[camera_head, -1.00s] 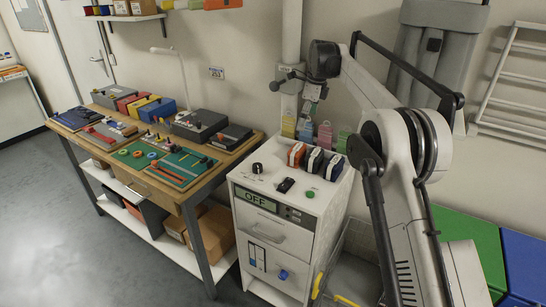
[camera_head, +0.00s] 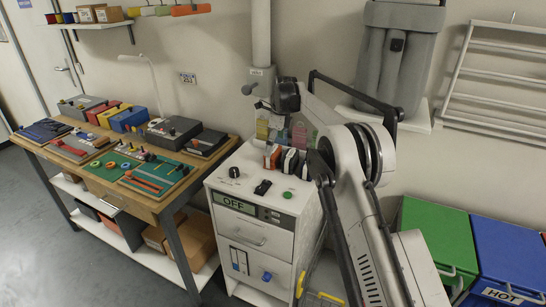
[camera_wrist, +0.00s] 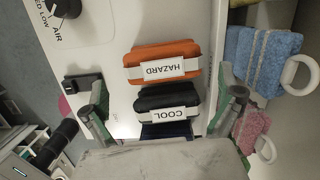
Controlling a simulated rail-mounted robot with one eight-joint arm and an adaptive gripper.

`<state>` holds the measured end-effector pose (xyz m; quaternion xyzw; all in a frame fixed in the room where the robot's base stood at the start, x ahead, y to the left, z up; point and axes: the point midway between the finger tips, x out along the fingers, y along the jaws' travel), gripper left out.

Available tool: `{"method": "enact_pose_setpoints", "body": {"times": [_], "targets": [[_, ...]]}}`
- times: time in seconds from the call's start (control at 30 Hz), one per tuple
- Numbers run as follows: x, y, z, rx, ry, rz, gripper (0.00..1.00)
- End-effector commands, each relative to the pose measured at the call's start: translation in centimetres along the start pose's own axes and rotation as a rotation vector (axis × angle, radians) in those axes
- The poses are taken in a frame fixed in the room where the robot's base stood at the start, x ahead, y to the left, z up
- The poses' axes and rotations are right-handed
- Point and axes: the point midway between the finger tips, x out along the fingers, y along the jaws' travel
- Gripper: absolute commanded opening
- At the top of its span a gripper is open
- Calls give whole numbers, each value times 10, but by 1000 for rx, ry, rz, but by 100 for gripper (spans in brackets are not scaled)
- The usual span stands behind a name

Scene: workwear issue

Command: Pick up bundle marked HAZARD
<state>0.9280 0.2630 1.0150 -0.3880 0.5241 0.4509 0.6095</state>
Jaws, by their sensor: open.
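The orange bundle with a white band marked HAZARD (camera_wrist: 149,75) lies on the white cabinet top in the wrist view. It also shows in the head view (camera_head: 272,156). A black bundle marked COOL (camera_wrist: 165,101) lies beside it, nearer my gripper, with a dark blue one (camera_wrist: 165,131) partly hidden beyond that. My gripper (camera_wrist: 165,104) is open and empty, with its fingertips on either side of the black bundle's row. The HAZARD bundle is a little ahead of the fingertips. In the head view the fingers cannot be made out.
The cabinet (camera_head: 250,205) has a knob (camera_head: 234,172), a black switch (camera_head: 263,187) and an OFF display. Blue (camera_wrist: 262,60) and pink (camera_wrist: 252,130) hanging items are close to the right finger. A workbench (camera_head: 150,205) stands left; green (camera_head: 432,230) and blue (camera_head: 510,250) bins stand right.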

Motion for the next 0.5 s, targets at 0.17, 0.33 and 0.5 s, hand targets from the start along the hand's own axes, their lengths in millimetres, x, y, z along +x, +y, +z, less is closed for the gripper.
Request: {"method": "enact_pose_setpoints", "body": {"times": [0.17, 0.33, 0.5], "targets": [[22, -4, 2, -1, 0, 0, 100], [42, -4, 2, -1, 0, 0, 100], [46, -4, 1, -1, 0, 0, 100]]}}
